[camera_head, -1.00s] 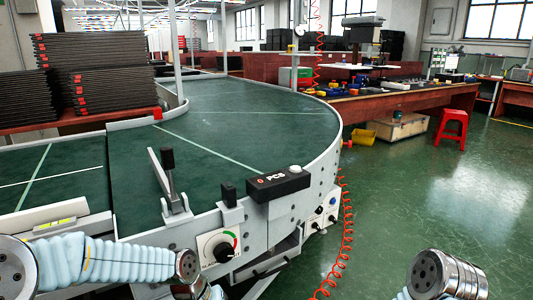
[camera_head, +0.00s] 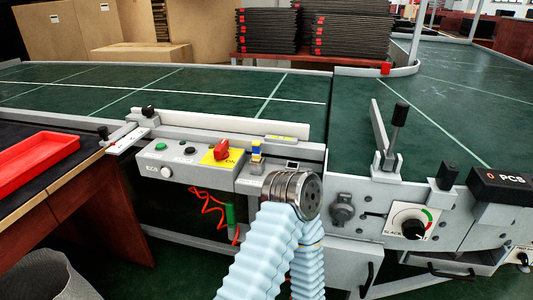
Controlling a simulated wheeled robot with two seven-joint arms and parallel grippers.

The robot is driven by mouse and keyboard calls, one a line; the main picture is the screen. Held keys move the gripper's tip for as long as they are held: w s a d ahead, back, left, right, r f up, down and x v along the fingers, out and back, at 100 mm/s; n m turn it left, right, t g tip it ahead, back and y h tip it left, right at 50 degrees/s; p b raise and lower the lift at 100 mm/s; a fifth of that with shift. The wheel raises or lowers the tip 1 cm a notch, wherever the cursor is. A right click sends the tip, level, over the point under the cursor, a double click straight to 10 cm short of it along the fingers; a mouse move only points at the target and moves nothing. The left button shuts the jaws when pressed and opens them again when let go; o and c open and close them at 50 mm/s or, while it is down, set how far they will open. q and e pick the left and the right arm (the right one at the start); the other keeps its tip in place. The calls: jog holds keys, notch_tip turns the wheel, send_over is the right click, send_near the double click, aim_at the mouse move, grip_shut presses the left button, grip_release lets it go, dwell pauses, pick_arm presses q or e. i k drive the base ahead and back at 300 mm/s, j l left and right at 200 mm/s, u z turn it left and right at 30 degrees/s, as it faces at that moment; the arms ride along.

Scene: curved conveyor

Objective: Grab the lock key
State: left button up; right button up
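A blue and yellow piece (camera_head: 256,150) stands upright on the front edge of the conveyor frame, right of a red rotary switch (camera_head: 221,149) on a yellow plate. A green handle-like piece (camera_head: 230,217) hangs below by a red coiled cord (camera_head: 207,203). I cannot tell which of these is the lock key.
A grey control box (camera_head: 188,165) sits on the conveyor (camera_head: 110,88) front. A black lever (camera_head: 398,125) and a PCS counter (camera_head: 505,185) stand to the right. A table with a red tray (camera_head: 38,158) is at left. Black stacked trays (camera_head: 330,28) stand behind.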

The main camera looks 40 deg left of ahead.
aim_at(257, 145)
jog(key=u, duration=1.6)
